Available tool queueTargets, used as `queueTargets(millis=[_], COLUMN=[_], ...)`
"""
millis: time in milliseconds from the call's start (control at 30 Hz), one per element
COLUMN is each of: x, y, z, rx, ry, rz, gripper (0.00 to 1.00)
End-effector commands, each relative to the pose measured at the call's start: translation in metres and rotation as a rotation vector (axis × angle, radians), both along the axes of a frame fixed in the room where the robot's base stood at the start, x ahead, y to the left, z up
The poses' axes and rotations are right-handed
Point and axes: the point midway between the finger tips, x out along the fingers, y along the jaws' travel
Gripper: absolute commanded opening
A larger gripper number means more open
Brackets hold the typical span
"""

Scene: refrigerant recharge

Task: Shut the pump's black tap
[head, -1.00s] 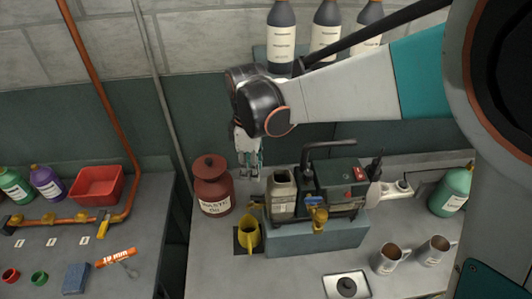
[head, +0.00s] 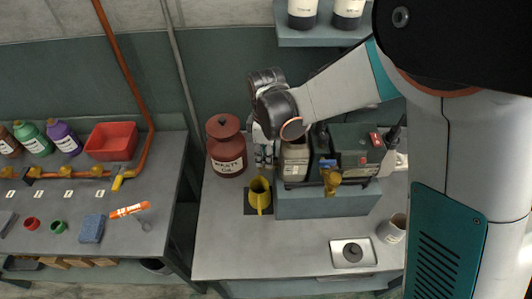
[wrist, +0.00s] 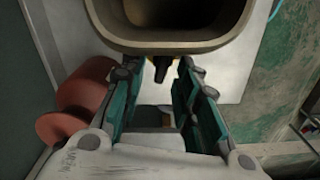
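The pump (head: 350,150) is a dark green machine on a grey-blue block, with a pale canister (head: 295,163) at its left end. My gripper (head: 264,160) points down between this canister and the red waste oil can (head: 226,150). In the wrist view its fingers (wrist: 166,68) are spread and empty, just below the canister's open mouth (wrist: 180,12).
A yellow jug (head: 260,196) stands on a dark mat below my gripper. The red can (wrist: 85,100) is close on the left in the wrist view. A metal cup (head: 392,228) and a tray (head: 340,257) are at front right. The front left of the bench is clear.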

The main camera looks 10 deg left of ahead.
Motion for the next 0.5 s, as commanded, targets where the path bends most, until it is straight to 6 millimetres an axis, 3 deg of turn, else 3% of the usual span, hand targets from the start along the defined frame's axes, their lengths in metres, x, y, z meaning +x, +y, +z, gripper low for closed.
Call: queueTargets(millis=[67, 200, 500], x=[0.0000, 0.0000, 0.0002], y=[0.0000, 0.0000, 0.0000], z=[0.0002, 0.0003, 0.0003], rx=[0.000, 0.000, 0.000], ry=[0.000, 0.000, 0.000], rz=[0.000, 0.000, -0.007], gripper=[0.27, 0.00, 0.00])
